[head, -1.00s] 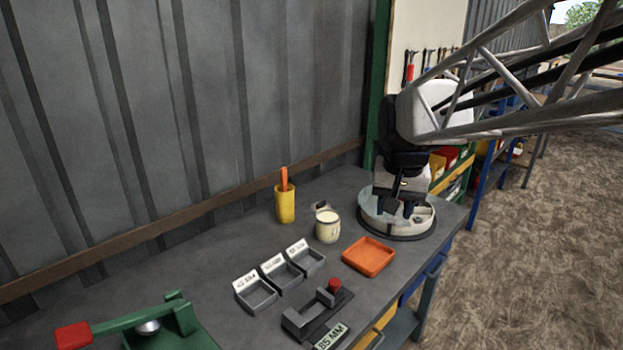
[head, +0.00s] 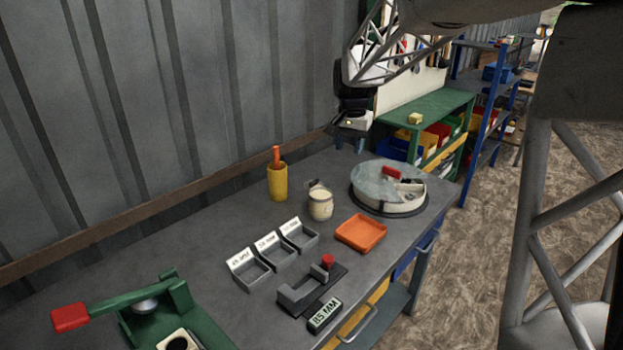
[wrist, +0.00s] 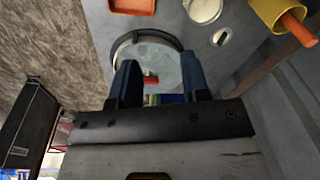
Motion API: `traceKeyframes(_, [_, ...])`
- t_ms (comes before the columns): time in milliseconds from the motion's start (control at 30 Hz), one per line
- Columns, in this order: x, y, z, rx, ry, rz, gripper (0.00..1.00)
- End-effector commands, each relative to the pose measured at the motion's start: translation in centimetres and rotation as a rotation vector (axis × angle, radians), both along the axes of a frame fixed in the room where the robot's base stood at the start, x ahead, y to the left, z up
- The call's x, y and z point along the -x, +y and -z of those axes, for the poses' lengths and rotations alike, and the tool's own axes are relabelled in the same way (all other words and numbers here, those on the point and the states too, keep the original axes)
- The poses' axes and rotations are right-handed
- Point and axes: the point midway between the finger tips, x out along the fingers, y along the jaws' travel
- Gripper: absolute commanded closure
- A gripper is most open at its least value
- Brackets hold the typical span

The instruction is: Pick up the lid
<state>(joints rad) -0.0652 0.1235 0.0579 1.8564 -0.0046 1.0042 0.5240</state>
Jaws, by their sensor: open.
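A grey lid (head: 382,178) with a red handle (head: 392,172) lies on a round, pale drum at the far right end of the bench. It covers only part of the drum; some inner parts show at its right. The lid also shows in the wrist view (wrist: 165,62), with its red handle (wrist: 151,81) between my fingers in the picture. My gripper (head: 348,143) is open and empty, above and behind the drum near the wall. Its blue fingers (wrist: 159,65) stand apart and point towards the lid without holding it.
A cream jar (head: 320,204), a yellow cup (head: 277,182) with an orange handle, and an orange tray (head: 361,232) stand near the drum. Several small grey bins (head: 272,252) and a green press (head: 170,310) lie nearer. A green shelf (head: 440,112) stands beyond the bench.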

Motion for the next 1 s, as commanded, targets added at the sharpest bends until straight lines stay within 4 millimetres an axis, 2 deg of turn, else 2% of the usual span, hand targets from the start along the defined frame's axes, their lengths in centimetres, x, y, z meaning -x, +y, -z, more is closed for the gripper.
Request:
traceKeyframes(100, [-2.9,0.6,1.2,-0.002,0.01,0.025,0.57])
traceKeyframes(467, [-10.9,2.3,5.1,-0.009,0.035,0.107,0.57])
traceKeyframes(1000, [-21.9,5.3,13.3,-0.014,0.072,0.229,0.57])
